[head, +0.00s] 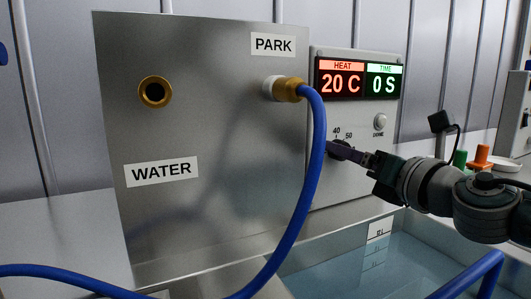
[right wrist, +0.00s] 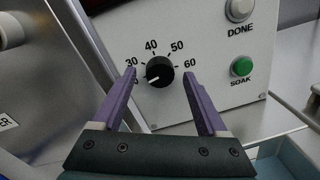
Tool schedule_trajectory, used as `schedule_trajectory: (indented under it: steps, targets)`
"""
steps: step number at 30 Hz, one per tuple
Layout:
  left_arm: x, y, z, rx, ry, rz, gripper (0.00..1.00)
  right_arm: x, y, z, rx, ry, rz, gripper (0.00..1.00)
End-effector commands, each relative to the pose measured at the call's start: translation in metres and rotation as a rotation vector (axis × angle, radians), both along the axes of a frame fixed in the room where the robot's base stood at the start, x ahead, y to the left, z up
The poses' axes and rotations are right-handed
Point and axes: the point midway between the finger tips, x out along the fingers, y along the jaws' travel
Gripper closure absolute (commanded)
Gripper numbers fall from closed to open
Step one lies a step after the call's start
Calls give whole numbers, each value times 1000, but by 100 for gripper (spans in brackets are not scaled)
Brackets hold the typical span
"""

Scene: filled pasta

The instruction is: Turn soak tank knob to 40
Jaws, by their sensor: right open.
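The soak tank knob (right wrist: 160,70) is black and round, on a pale panel with a dial marked 30, 40, 50 and 60. Its white mark points to the lower left, towards a number partly hidden by a finger. My right gripper (right wrist: 159,72) is open, with one purple finger on each side of the knob and gaps showing on both sides. In the head view the right gripper (head: 337,147) is at the dial and hides most of the knob. The display (head: 340,83) reads HEAT 20 C. My left gripper is not in view.
A green SOAK button (right wrist: 242,67) and a DONE button (right wrist: 239,9) are right of the dial. A blue hose (head: 316,150) runs from the PARK fitting (head: 285,89) in front of the steel WATER panel (head: 215,130). A water-filled tank (head: 385,270) lies below the dial.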

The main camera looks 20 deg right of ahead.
Motion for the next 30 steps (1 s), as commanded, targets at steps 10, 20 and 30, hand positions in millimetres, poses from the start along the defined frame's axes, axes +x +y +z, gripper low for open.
schedule_trajectory:
  steps: [10, 20, 30]
  targets:
    - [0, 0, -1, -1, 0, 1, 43, 5, 1, 0, 0, 0, 1, 24]
    - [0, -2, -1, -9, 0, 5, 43, 5, 0, 0, 0, 0, 0, 57]
    - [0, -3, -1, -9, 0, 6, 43, 5, 0, 0, 0, 0, 0, 95]
